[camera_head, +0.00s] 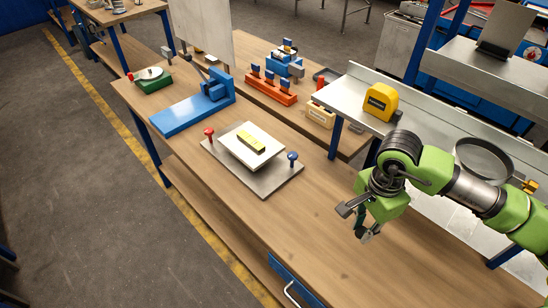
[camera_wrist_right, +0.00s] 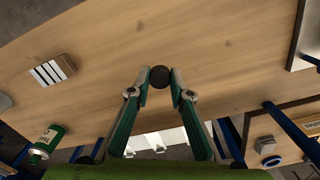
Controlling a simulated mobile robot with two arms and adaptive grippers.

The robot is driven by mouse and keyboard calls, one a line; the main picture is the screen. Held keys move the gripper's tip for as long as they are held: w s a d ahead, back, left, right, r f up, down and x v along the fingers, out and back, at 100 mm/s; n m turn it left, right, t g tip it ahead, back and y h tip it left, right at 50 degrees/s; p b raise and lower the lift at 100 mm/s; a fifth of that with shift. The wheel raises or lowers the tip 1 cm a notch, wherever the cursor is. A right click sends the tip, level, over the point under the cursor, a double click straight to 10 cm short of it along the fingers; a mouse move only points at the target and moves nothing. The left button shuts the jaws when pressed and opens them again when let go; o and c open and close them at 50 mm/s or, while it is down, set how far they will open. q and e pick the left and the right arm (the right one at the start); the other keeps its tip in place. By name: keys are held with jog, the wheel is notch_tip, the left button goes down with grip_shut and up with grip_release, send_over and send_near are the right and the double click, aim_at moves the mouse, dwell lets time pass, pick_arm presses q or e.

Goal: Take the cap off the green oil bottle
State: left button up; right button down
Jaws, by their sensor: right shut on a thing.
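My right gripper (camera_head: 362,219) hangs above the right part of the wooden bench in the head view. In the right wrist view its fingertips (camera_wrist_right: 160,78) are closed on a small round black piece (camera_wrist_right: 160,73), which looks like the cap. A green bottle with a white label (camera_wrist_right: 47,141) shows at the lower left of the right wrist view, apart from the fingers. I cannot see the bottle in the head view. My left gripper is in neither view.
On the wooden bench (camera_head: 235,212), a grey plate (camera_head: 276,184) with red and blue knobs carries a white pad and yellow block. A blue fixture (camera_head: 184,115) stands behind it. A metal counter (camera_head: 345,98) holds a yellow tape measure (camera_head: 380,103). The bench's front is clear.

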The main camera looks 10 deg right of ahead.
jog(key=w, duration=0.3)
jog(key=b, duration=0.5)
send_over(322, 218)
jog(key=s, duration=0.2)
jog(key=f, duration=0.7)
jog(key=shift+w+d+f, duration=0.15)
jog(key=shift+d+f, duration=0.05)
jog(key=shift+f, duration=0.2)
jog(key=shift+w+a+f+b, duration=0.1)
jog(key=shift+w+f+b, duration=0.4)
jog(key=shift+w+f, duration=0.05)
jog(key=f, duration=0.1)
jog(key=f+b, duration=0.1)
jog(key=f, duration=0.1)
jog(key=shift+w+a+f+b, duration=0.15)
jog(key=shift+w+a+b, duration=0.05)
jog(key=shift+w+b, duration=0.1)
jog(key=shift+f, duration=0.25)
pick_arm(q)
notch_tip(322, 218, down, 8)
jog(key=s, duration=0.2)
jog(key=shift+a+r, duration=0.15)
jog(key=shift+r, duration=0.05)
pick_arm(e)
jog(key=shift+r, duration=0.1)
